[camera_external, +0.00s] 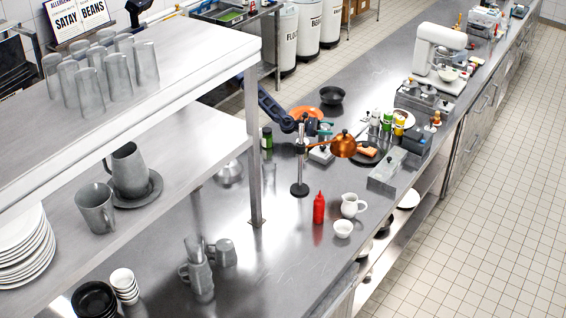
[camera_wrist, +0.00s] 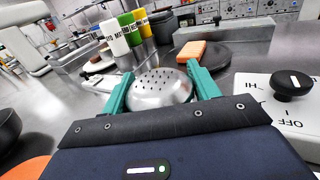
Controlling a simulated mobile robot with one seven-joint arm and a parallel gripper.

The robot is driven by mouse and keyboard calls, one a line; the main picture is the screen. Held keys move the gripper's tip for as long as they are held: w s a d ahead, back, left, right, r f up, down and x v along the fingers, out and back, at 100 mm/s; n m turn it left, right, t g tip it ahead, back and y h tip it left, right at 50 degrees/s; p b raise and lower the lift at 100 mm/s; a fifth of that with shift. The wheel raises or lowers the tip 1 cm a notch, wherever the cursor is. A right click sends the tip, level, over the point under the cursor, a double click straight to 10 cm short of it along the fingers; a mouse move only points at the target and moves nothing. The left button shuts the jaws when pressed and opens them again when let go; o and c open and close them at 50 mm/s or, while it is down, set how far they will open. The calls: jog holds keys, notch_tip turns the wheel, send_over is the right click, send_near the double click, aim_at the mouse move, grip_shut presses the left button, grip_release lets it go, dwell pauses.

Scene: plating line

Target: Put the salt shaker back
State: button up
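The salt shaker (camera_wrist: 160,88) shows in the wrist view as a silver dome top with small dark holes. It sits between the two teal fingers of my gripper (camera_wrist: 158,88), which close on it from both sides. Its body below the dome is hidden by the gripper housing. In the external view my gripper (camera_external: 326,130) is over the counter, behind the copper lamp, and the shaker cannot be made out there.
A white unit with a black knob (camera_wrist: 292,84) lies at right in the wrist view. Labelled bottles (camera_wrist: 128,28) and an orange block (camera_wrist: 191,50) on a dark plate stand ahead. A red bottle (camera_external: 319,208) stands nearer.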

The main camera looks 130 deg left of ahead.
jog(key=c, duration=0.7)
jog(key=shift+o, duration=0.2)
jog(key=shift+r, duration=0.1)
notch_tip(320, 180, up, 20)
